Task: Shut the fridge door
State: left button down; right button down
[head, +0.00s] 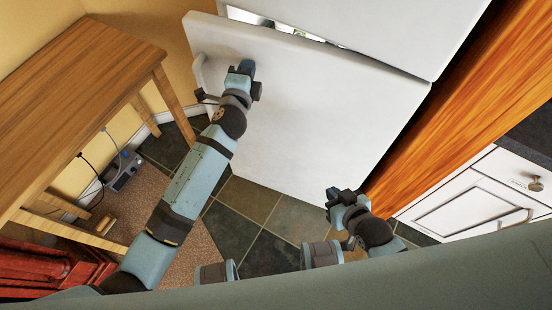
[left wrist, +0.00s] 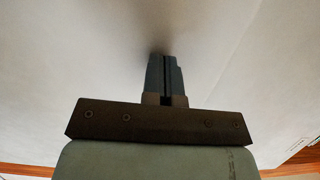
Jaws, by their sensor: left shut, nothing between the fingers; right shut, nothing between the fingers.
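The white fridge door (head: 310,105) stands ajar in the head view. A gap (head: 285,25) along its top edge shows a little of the inside. Its free edge is at the left, with a white handle (head: 198,72) there. My left gripper (head: 246,66) is shut and empty, at the door's outer face near the upper left. In the left wrist view its fingertips (left wrist: 164,58) point at the white door surface (left wrist: 80,60) with a dark shadow at the tips; they touch it or nearly do. My right gripper (head: 333,192) is shut and empty, low by the door's bottom right.
A wooden table (head: 75,95) stands at the left. An orange wooden panel (head: 470,95) and a white cabinet (head: 470,205) are at the right. Dark floor tiles (head: 245,200) lie below the door, with a brown rug (head: 150,205) and a small device (head: 122,170) at the left.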

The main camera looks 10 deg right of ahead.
aim_at(253, 59)
pick_arm(q)
jog(key=shift+w+d, duration=0.1)
jog(key=shift+w, duration=0.1)
jog(key=shift+d+b+x, duration=0.25)
jog(key=shift+b+x, duration=0.3)
jog(key=shift+x, duration=1.35)
jog(key=shift+s, duration=0.25)
jog(key=p+v, duration=0.1)
jog(key=v, duration=0.5)
jog(key=shift+w+p, duration=0.1)
jog(key=shift+p, duration=0.25)
jog(key=shift+f, duration=0.1)
